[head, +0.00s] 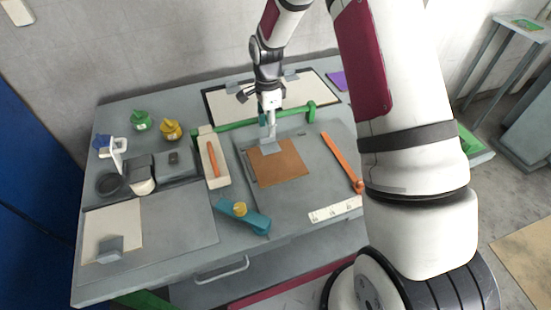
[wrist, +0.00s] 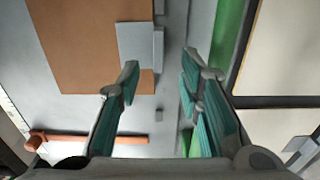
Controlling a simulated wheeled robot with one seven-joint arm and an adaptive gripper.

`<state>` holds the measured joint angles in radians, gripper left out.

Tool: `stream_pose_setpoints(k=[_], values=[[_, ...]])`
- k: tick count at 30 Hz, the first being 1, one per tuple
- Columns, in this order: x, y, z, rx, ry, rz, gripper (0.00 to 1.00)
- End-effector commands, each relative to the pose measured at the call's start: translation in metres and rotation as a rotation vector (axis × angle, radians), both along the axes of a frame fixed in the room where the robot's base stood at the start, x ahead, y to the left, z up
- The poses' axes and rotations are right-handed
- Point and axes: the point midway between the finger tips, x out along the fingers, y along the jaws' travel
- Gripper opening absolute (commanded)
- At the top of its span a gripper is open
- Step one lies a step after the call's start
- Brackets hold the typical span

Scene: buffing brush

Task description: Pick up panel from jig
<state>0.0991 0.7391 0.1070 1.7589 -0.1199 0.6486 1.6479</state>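The flat brown panel (head: 283,167) lies on the grey jig plate (head: 252,196) in the middle of the workbench. In the wrist view the panel (wrist: 85,45) fills the upper left. A light grey clamp-like piece (wrist: 135,42) overlaps the panel's edge; it also shows in the head view (head: 270,147). My gripper (head: 267,133) points down above the jig's back edge, by the grey piece. In the wrist view its teal-padded fingers (wrist: 160,66) stand apart with nothing between them. The exact height of the fingertips above the jig cannot be told.
A green rail (head: 237,124) runs behind the jig. A tray with an orange bar (head: 212,160) is at left, and an orange rod (head: 342,162) at right. A teal tool (head: 245,217) and a white ruler-like strip (head: 335,209) lie in front.

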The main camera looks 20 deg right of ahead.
Motion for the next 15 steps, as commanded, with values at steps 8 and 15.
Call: stream_pose_setpoints(k=[8,15], values=[[-0.002,0.006,-0.036,0.001,0.003,0.0,0.33],[-0.001,0.007,-0.046,0.001,0.001,0.001,0.33]])
